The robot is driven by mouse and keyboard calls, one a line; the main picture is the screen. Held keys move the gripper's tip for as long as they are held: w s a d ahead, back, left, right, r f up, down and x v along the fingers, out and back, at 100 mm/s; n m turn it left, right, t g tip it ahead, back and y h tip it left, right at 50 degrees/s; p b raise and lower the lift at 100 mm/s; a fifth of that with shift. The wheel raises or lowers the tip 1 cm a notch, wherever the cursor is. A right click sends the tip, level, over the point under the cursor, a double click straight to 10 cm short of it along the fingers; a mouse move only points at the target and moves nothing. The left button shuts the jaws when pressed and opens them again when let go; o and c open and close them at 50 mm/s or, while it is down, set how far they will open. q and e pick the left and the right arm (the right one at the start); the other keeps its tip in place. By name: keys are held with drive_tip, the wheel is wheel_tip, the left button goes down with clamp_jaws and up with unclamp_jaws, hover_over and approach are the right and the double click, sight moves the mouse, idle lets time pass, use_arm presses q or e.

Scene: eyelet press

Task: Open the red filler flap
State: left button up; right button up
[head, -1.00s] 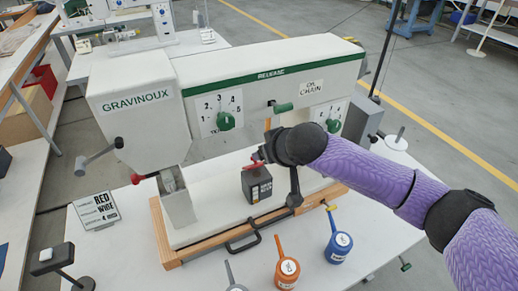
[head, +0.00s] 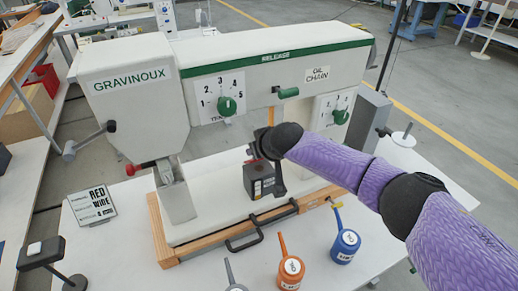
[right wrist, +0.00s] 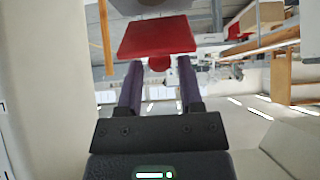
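My left gripper is not in view.
The white machine arm (head: 270,65) with green dials overhangs the bed, behind my right wrist. A black handle (head: 244,239) is in front of the bed. An orange oil can (head: 290,272) and a blue one (head: 344,245) stand on the table's front. A small sign (head: 92,204) stands left.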

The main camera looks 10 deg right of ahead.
clamp_jaws()
drive_tip(key=shift+w+r+g, duration=0.15)
drive_tip(key=shift+w+g, duration=0.15)
drive_tip(key=shift+w+a+g+b, duration=0.1)
drive_tip(key=shift+a+g+b, duration=0.05)
drive_tip(key=shift+g+b, duration=0.2)
drive_tip(key=shift+o, duration=1.6)
unclamp_jaws()
